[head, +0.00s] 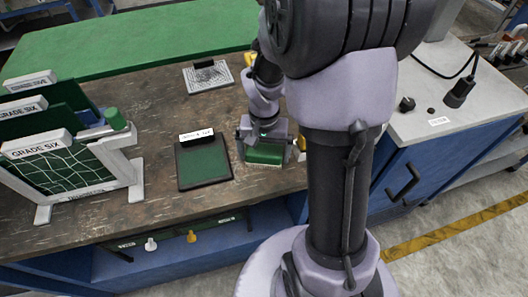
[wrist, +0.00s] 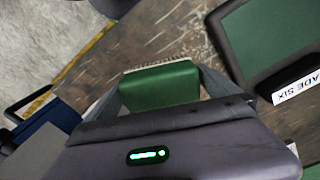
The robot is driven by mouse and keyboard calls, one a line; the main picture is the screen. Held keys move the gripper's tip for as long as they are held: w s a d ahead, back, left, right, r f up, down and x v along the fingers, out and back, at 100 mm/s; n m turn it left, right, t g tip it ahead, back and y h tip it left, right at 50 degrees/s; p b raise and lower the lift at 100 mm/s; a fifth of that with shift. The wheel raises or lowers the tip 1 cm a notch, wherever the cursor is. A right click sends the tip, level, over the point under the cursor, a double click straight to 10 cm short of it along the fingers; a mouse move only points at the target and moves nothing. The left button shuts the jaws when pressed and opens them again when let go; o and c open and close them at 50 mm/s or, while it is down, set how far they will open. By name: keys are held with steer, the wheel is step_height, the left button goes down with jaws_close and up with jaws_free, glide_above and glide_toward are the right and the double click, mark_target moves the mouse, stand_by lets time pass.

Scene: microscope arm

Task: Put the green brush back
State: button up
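The green brush (head: 265,154) is a green block with a pale bristle edge, near the front edge of the brown workbench. It also shows in the wrist view (wrist: 160,86), between my two fingers. My gripper (head: 264,146) points down over it, with a finger against each end of the block; it looks shut on the brush. Whether the brush touches the bench top cannot be told. A dark, flat tray (head: 229,164) with a green inside and a white label lies just left of the gripper. The tray also shows at the right of the wrist view (wrist: 243,75).
A white rack (head: 130,176) with boards labelled "GRADE SIX" stands at the left. A grey mesh plate (head: 208,76) lies farther back. A blue cabinet (head: 440,165) stands at the right.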

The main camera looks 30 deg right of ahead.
mark_target(264, 150)
step_height(264, 150, up, 16)
steer(key=a+t+p, duration=0.1)
steer(key=a+p, duration=0.2)
steer(key=p, duration=0.3)
steer(key=s+a+r+n+t+y, duration=0.2)
steer(key=s+a+r+n+t, duration=0.1)
steer(key=s+a+r, duration=0.6)
steer(key=s+a+t, duration=0.1)
steer(key=s+a, duration=0.1)
steer(key=shift+a+r+t, duration=0.25)
steer(key=shift+a+t, duration=0.05)
steer(key=shift+t, duration=0.1)
